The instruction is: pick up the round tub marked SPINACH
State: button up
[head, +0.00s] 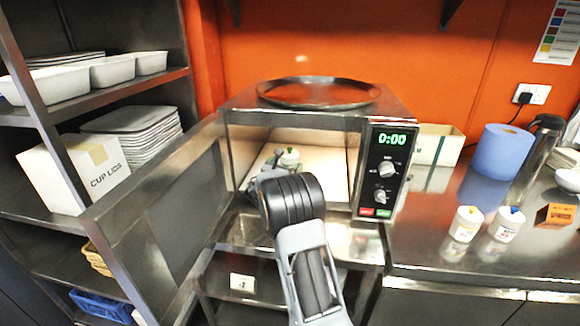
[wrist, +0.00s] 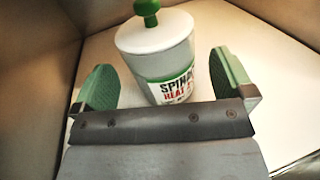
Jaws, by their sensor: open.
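The white round tub marked SPINACH (wrist: 172,62) stands inside the open microwave, with a green knob on its lid and a green and red label. It also shows small in the head view (head: 290,158), partly behind my arm. My gripper (wrist: 166,82) is open inside the microwave, with one green-padded finger on each side of the tub. The tub is between the fingers, closer to the right one, and a gap shows on the left. I cannot tell whether the right finger touches it.
The microwave (head: 388,140) has its door (head: 160,200) swung open to the left, near my arm. A round metal tray (head: 318,104) lies on top.

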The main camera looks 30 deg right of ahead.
jog(key=shift+x, duration=1.4)
jog(key=c, duration=1)
jog(key=shift+c, duration=0.9)
jog(key=shift+r, duration=0.1)
